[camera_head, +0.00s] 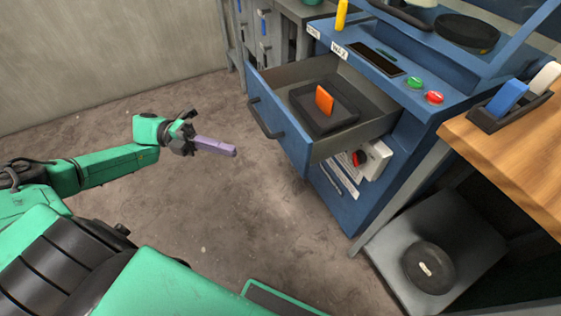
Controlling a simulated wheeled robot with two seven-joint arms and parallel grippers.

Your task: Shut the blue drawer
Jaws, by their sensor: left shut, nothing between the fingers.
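The blue drawer (284,137) is pulled out of the blue cabinet (341,199) and its inside shows. Its dark bar handle (263,119) is on the front face. A dark tray (335,119) lies in the drawer with an orange block (324,99) standing in it. My left gripper (234,151) is shut and empty, with its lilac fingers together. It is in the open, to the left of the drawer front, apart from it and pointing towards it. My right gripper is not in view.
Green (414,83) and red (434,97) buttons sit on the cabinet top. A wooden table (515,150) bears a dark holder (507,115) with a blue item at right. A low shelf with a dark disc (430,267) stands below. The floor left of the drawer is clear.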

